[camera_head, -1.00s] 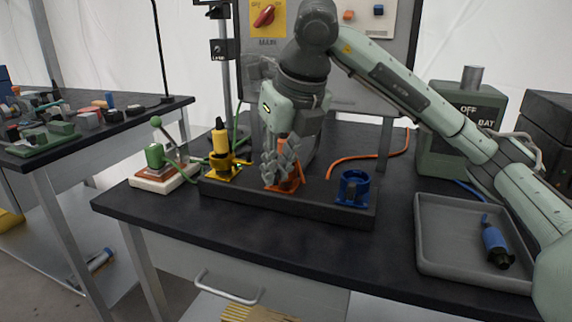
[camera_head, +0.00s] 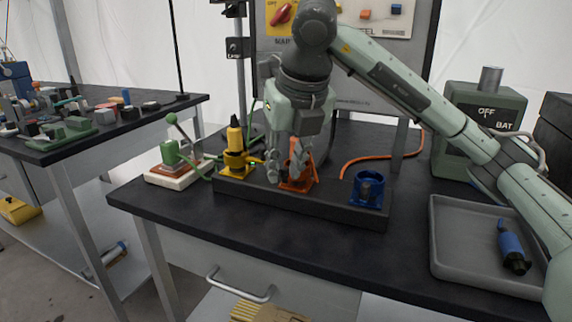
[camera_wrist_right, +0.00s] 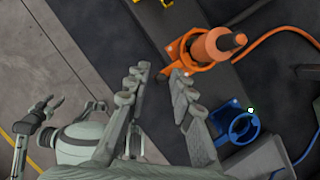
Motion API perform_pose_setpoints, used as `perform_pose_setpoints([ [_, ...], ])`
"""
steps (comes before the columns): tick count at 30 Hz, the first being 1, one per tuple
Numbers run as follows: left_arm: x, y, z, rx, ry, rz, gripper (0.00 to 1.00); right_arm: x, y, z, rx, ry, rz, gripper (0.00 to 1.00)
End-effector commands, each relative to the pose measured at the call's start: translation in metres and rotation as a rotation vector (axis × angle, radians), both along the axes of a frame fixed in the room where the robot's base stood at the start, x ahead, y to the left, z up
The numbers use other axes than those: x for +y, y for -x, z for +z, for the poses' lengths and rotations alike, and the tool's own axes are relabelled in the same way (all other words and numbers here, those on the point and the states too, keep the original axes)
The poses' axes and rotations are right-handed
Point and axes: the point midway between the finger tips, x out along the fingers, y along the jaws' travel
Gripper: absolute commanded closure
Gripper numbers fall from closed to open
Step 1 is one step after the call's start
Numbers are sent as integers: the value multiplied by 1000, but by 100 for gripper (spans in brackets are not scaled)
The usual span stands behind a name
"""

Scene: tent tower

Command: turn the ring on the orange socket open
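The orange socket (camera_head: 298,183) sits in the middle of a black block, with an upright orange plug (camera_head: 299,160) in it. In the right wrist view the orange socket (camera_wrist_right: 190,62) shows its ring around the plug (camera_wrist_right: 218,44), with a small tab pointing toward my fingers. My right gripper (camera_head: 294,166) is over the socket; the right wrist view shows its fingers (camera_wrist_right: 161,82) spread and empty, just short of the tab. I cannot tell if they touch it. My left gripper (camera_wrist_right: 45,108) shows small in the right wrist view, with its fingers apart, and is outside the head view.
A yellow socket (camera_head: 237,164) with a yellow plug stands left of the orange one, an empty blue socket (camera_head: 369,188) right. A grey tray (camera_head: 447,258) holds a blue plug (camera_head: 512,247). A green-handled lever switch (camera_head: 172,152) stands left. An orange cable (camera_head: 385,160) runs behind.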

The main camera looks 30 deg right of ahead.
Motion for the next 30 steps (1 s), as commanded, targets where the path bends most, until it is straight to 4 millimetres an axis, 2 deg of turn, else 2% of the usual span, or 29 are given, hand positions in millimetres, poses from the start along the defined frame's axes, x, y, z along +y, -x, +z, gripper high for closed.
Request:
perform_pose_setpoints([
  [7,0,0,0,0,0,0,60,0,0,0,1,1,1,67],
  [9,0,-6,3,-11,1,1,60,0,0,0,1,1,1,67],
  [13,0,-8,4,-13,0,1,60,0,2,8,-3,1,0,67],
  [24,0,-6,2,-9,-1,0,60,2,27,70,-8,1,-2,67],
  [30,0,-5,2,-8,0,0,60,3,39,97,-4,1,0,67],
])
